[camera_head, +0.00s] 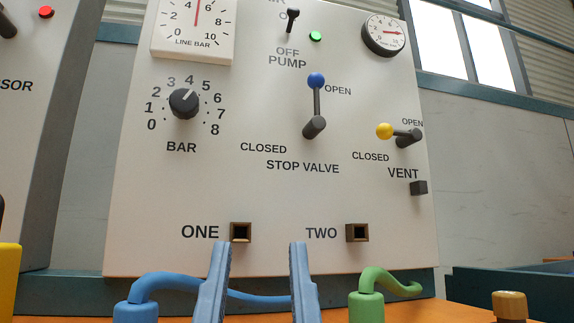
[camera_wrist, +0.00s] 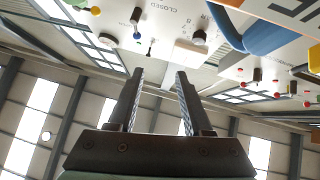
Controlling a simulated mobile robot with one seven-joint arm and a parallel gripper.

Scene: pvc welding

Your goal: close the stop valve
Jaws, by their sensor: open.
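The stop valve (camera_head: 315,106) is a dark lever with a blue ball on its end, on the white panel (camera_head: 270,190). Its lever stands upright, the ball beside the word OPEN; CLOSED is printed to the lower left of its pivot. In the wrist view, turned over, the stop valve (camera_wrist: 136,26) shows small near the top edge. My gripper (camera_head: 260,244) is at the bottom of the head view, below the valve, its two fingers wide apart with nothing between them. In the wrist view the gripper (camera_wrist: 160,72) is also open and empty, apart from the lever.
The vent lever (camera_head: 400,134) with a yellow ball is right of the valve; the pressure knob (camera_head: 184,103) is left. Blue (camera_head: 142,300) and green (camera_head: 367,300) hose fittings stand low near my fingers. The panel face around the valve is clear.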

